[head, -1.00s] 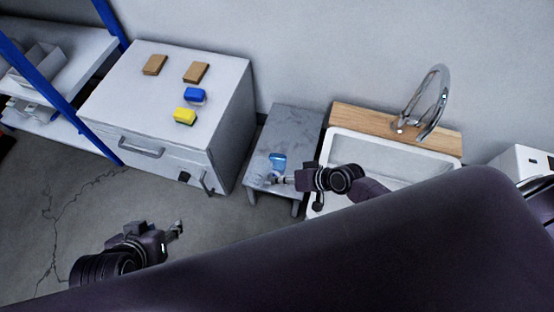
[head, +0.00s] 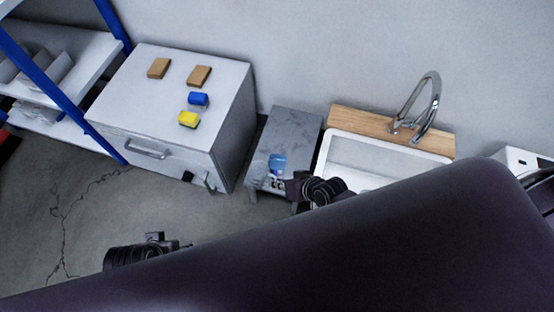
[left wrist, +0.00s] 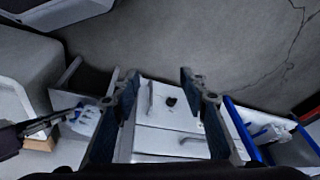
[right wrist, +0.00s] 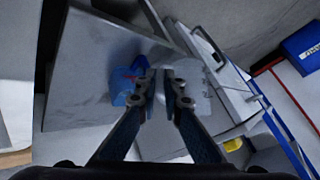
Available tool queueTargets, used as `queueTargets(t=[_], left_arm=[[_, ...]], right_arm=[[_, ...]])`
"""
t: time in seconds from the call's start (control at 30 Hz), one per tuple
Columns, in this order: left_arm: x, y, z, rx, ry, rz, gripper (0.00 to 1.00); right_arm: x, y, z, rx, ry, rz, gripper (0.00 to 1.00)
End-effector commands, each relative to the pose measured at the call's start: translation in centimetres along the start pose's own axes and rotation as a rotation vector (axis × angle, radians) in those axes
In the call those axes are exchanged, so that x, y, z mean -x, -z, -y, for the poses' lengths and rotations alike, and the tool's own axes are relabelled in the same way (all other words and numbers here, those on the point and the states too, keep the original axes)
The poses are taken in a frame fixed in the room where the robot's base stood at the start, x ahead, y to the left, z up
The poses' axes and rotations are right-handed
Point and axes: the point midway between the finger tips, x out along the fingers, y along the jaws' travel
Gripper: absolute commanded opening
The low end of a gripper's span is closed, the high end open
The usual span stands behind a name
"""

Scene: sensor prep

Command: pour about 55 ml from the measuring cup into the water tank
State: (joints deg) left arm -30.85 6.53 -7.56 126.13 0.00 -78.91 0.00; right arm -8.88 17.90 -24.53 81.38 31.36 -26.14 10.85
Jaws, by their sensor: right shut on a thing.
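The water tank (head: 278,162) is a small blue, see-through vessel on the grey metal side table (head: 292,122); it also shows in the right wrist view (right wrist: 124,82), left of the fingertips. My right gripper (head: 284,185) is just in front of the tank. In the right wrist view its fingers (right wrist: 166,84) are shut on a clear thing with faint markings, which looks like the measuring cup (right wrist: 200,100). The cup's water level and tilt cannot be made out. My left gripper (left wrist: 157,82) is open and empty over the floor; its fingers barely show in the head view.
A white sink (head: 372,160) with a tap (head: 424,108) stands right of the side table. A grey cabinet (head: 140,95) on the left carries brown blocks (head: 199,75), a blue block (head: 198,99) and a yellow block (head: 188,119). A blue-framed shelf (head: 62,76) is farther left.

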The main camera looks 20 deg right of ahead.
Motion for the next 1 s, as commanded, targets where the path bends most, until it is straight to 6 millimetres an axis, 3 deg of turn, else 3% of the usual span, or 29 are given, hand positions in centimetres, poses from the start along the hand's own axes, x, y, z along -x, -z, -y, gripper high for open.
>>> queueTargets(t=[0.43,0.8,1.0], left_arm=[[-5.8,-1.9,-0.3,-0.005,-0.006,0.034,0.4],[-10.1,-4.7,-0.6,-0.01,-0.009,0.061,0.4],[-9.0,-3.7,-0.5,-0.008,-0.008,0.047,0.4]], right_arm=[[-0.2,-0.3,0.6,0.063,-0.078,-0.047,0.0],[-0.1,-0.6,1.4,0.13,-0.158,-0.092,0.0],[-0.8,-1.3,1.4,0.176,-0.21,-0.124,0.0]])
